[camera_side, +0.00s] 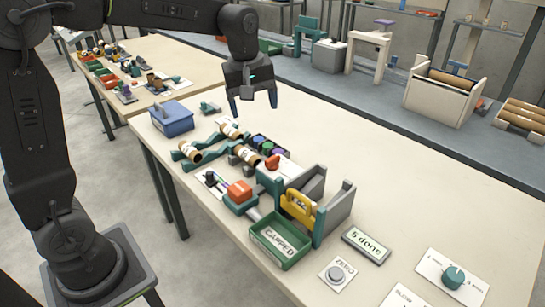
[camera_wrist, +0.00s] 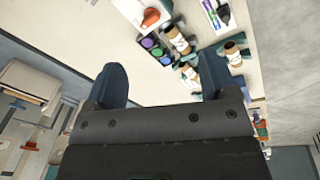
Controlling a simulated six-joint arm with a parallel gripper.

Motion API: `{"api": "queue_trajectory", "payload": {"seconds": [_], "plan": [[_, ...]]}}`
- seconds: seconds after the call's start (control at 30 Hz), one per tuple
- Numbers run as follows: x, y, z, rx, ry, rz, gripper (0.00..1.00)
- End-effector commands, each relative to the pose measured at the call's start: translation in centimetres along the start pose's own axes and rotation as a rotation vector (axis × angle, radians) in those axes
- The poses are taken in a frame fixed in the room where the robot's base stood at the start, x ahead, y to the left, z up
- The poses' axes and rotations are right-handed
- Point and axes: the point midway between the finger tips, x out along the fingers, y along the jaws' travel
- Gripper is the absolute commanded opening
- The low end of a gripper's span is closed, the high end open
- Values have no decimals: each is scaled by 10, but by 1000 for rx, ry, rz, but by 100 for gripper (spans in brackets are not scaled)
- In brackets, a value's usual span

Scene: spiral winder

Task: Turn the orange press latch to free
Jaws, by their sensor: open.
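The orange latch (camera_side: 272,162) is a small orange-red turning piece on a white-topped block in the middle of the bench. It also shows in the wrist view as an orange lever (camera_wrist: 151,17) on a white plate at the top edge. Its exact setting is too small to read. My gripper (camera_side: 253,103) hangs above the bench, pointing down, behind and well above the latch. It is open and empty. In the wrist view its two dark blue fingers (camera_wrist: 162,78) stand wide apart with nothing between them.
Around the latch are cardboard tubes (camera_side: 247,154) on teal rests, purple and green discs (camera_side: 268,147), an orange block (camera_side: 240,190) and a yellow part (camera_side: 299,204). A green CAPPED tray (camera_side: 268,251) and a "5 done" sign (camera_side: 366,245) stand in front. The bench's back right is clear.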

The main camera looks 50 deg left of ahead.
Motion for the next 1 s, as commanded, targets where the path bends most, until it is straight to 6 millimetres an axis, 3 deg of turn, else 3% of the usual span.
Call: {"api": "queue_trajectory", "payload": {"seconds": [0.1, 0.33, 0.67, 1.0], "plan": [[32, 25, -28, -198, -31, -62, 79], [74, 48, -56, -443, -50, -133, 79], [106, 47, -58, -488, -53, -149, 79], [174, 38, -52, -486, -54, -149, 79]]}}
